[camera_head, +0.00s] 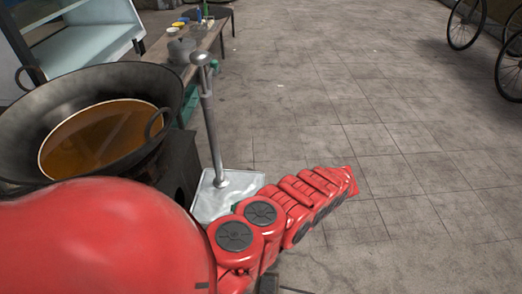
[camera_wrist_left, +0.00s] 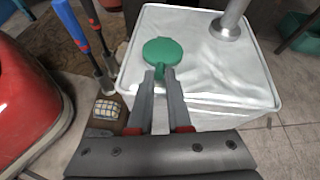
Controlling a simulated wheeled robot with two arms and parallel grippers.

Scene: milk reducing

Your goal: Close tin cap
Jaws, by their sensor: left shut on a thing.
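The silvery tin (camera_wrist_left: 215,75) stands on the floor below my left gripper in the left wrist view. Its round green cap (camera_wrist_left: 162,50) is at the near left of the tin's top. My left gripper (camera_wrist_left: 160,78) is shut on the cap's small near tab, the fingertips on either side of it. I cannot tell whether the cap sits fully flat. In the head view, part of the tin (camera_head: 206,200) shows beyond my red arm, which covers most of the cap. My right gripper is in neither view.
A metal post (camera_head: 208,115) rises from the tin's top. A black wok (camera_head: 85,85) with brown liquid stands to the left.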

